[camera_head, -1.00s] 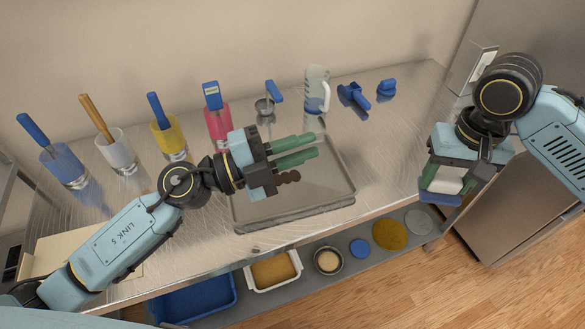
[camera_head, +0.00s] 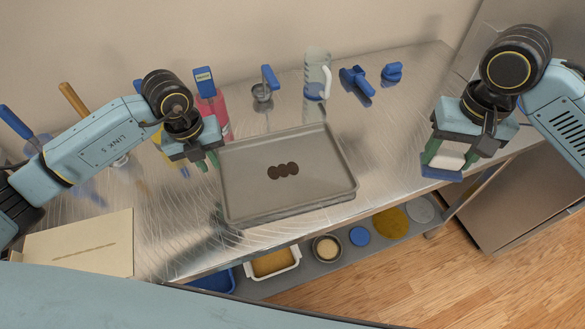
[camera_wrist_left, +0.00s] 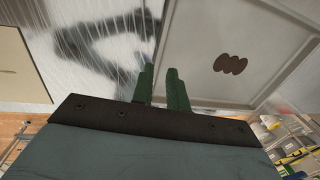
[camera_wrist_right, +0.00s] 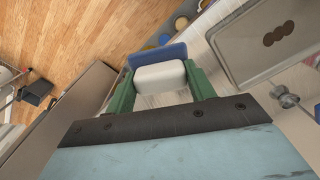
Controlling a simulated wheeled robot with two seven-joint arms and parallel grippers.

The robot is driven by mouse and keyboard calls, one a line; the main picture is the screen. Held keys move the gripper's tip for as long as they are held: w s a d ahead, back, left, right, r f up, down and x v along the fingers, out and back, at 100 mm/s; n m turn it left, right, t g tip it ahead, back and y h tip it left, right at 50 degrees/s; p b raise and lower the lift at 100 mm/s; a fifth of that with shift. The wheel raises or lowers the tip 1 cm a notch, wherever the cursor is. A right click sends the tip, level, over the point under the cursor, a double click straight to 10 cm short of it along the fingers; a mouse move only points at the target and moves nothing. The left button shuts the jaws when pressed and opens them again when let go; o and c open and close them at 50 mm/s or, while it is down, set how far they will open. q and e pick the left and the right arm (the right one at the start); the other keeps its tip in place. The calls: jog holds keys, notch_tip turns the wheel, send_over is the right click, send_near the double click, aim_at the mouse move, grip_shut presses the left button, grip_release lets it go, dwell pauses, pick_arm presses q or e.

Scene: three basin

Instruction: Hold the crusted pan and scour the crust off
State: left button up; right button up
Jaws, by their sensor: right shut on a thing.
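The crusted pan (camera_head: 320,180) is a shallow grey rectangular tray on the metal counter. A dark brown crust patch (camera_head: 283,171) of merged blobs lies on its floor, also in the left wrist view (camera_wrist_left: 230,64). My left gripper (camera_head: 208,163) is at the pan's left rim, fingers pointing down with a small gap between them. In the left wrist view the fingers (camera_wrist_left: 162,82) are beside the rim; whether they straddle it I cannot tell.
A red cup (camera_head: 218,115) and other tool cups are at the left. A beige board (camera_head: 85,245) lies front left. The counter right of the pan is clear.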

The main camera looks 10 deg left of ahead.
pick_arm(q)
jog(key=f+b, duration=0.1)
jog(key=f, duration=0.1)
jog(key=f+b, duration=0.2)
jog(key=f, duration=0.1)
jog(key=d+f+b, duration=0.1)
jog(key=f+b, duration=0.1)
jog(key=shift+w+f, duration=0.2)
grip_shut()
dwell(0.4)
dwell(1.4)
